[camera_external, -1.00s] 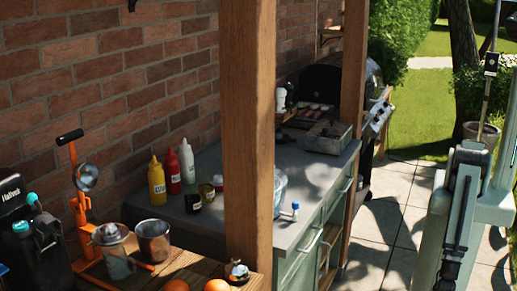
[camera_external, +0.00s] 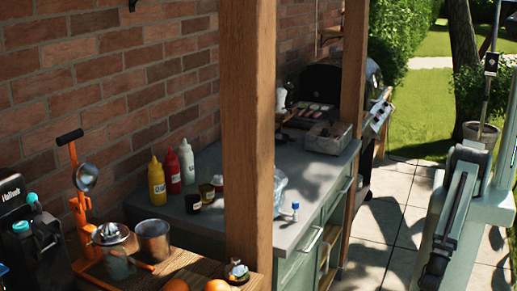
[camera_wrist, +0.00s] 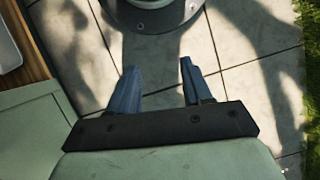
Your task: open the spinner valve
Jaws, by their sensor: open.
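The likely spinner valve is a small white-and-blue tap (camera_external: 295,208) at the front of a clear, bluish container (camera_external: 280,190) on the grey counter. The wooden post hides part of the container. The tap is too small to tell its setting. In the wrist view, my gripper (camera_wrist: 158,72) is open and empty, its two bluish fingers apart above the paving. The tap is not in the wrist view. In the external view, my arm is at the right, well away from the tap across the paving.
The wooden post (camera_external: 248,130) stands in front of the counter (camera_external: 215,222). Bottles (camera_external: 174,172) stand along the wall, and a grill (camera_external: 322,80) is at the back. A wooden table (camera_external: 195,272) with a pot (camera_external: 154,240) is in front. Paving (camera_external: 385,230) right of the counter is clear.

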